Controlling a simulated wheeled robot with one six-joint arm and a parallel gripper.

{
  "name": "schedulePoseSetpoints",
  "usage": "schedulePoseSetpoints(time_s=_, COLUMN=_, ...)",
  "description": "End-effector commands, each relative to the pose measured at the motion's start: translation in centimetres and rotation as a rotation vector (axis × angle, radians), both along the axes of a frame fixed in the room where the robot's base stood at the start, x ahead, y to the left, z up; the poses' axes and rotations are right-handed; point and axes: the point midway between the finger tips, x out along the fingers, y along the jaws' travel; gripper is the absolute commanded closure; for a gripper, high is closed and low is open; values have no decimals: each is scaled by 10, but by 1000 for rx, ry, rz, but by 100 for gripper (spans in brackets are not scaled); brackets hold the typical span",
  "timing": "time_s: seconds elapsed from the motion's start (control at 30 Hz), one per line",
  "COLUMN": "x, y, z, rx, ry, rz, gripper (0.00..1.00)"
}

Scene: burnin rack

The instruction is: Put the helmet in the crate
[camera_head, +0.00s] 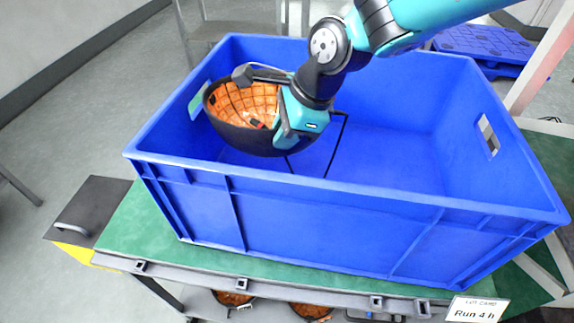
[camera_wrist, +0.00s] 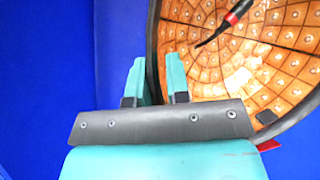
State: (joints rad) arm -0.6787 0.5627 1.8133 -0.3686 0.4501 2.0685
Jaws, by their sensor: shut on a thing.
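The helmet (camera_head: 262,137) is a dark bowl-like shell with an orange padded lining, tilted so that its open side faces up and left. It hangs inside the upper left part of the blue crate (camera_head: 330,196). My gripper (camera_head: 283,108) is shut on the helmet's right rim. In the wrist view my gripper (camera_wrist: 158,85) has its fingers at the helmet's edge, and the orange lining of the helmet (camera_wrist: 260,60) fills the upper right. Whether the helmet's underside touches the crate floor cannot be told.
The crate stands on a green-topped bench (camera_head: 150,240). The crate's right half is empty. Other orange-lined helmets (camera_head: 232,298) lie on a shelf below. A blue pallet (camera_head: 485,42) is behind at the right, and a grey box (camera_head: 95,210) is at the left.

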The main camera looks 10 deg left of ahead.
Motion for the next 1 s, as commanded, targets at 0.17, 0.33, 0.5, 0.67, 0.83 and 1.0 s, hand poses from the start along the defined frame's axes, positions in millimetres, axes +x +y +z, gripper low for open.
schedulePoseSetpoints(time_s=0.17, x=0, y=0, z=-36, rx=0, ry=0, rz=0, gripper=100)
schedulePoseSetpoints(time_s=0.33, x=0, y=1, z=-49, rx=1, ry=-1, rz=1, gripper=100)
schedulePoseSetpoints(time_s=0.5, x=0, y=0, z=-68, rx=-1, ry=1, rz=2, gripper=100)
schedulePoseSetpoints(time_s=0.67, x=0, y=1, z=-89, rx=0, ry=0, rz=1, gripper=100)
schedulePoseSetpoints(time_s=0.83, x=0, y=1, z=-90, rx=2, ry=-3, rz=1, gripper=100)
schedulePoseSetpoints(time_s=1.0, x=0, y=1, z=-93, rx=2, ry=-2, rz=1, gripper=100)
